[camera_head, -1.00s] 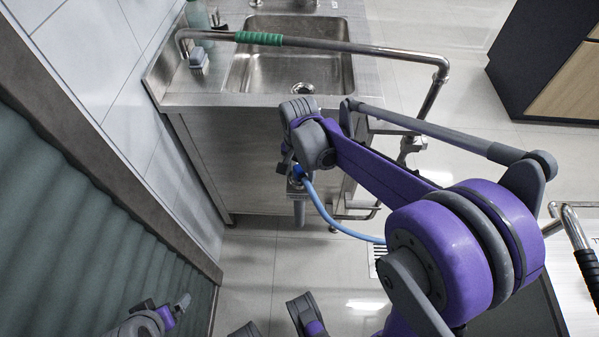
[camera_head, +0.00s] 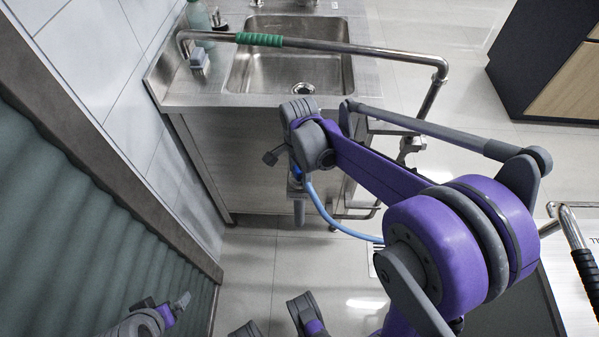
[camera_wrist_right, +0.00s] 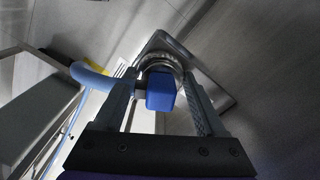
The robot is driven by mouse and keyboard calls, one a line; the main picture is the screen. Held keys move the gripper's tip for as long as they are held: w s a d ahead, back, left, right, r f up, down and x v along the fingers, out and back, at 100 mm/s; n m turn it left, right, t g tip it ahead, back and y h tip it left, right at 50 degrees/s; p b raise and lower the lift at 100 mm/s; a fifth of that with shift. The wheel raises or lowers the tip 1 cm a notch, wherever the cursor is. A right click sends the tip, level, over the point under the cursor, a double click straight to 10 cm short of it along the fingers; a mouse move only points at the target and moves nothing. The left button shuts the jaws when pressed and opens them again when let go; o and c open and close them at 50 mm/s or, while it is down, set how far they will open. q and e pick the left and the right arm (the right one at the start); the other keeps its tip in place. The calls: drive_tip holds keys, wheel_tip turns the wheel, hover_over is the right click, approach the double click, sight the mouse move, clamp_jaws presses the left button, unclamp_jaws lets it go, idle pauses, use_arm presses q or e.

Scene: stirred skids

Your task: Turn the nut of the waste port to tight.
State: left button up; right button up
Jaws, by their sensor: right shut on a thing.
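The waste port's nut (camera_wrist_right: 160,60) is a ridged metal ring in the right wrist view, partly hidden behind a blue block-shaped fitting (camera_wrist_right: 161,92). A light blue hose (camera_wrist_right: 90,77) runs off to the left from it; in the head view the hose (camera_head: 330,217) curves down to the right. My right gripper (camera_wrist_right: 162,74) has a finger on each side of the nut and is shut on it. In the head view my wrist hides most of the nut. My left gripper (camera_head: 180,304) is at the lower left, away from the port; its jaws are too small to judge.
A steel sink unit (camera_head: 200,98) stands behind the port, with a bent metal rail with a green sleeve (camera_head: 259,39) across it. A corrugated green panel (camera_head: 80,230) borders the left side. Tiled floor (camera_head: 255,270) is clear below the sink.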

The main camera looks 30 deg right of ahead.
drive_tip(key=shift+m, duration=3.6)
drive_tip(key=o, duration=1.3)
drive_tip(key=shift+r, duration=0.1)
wheel_tip(320, 180, up, 11)
drive_tip(key=shift+f+p, duration=0.15)
drive_tip(key=shift+p, duration=1.05)
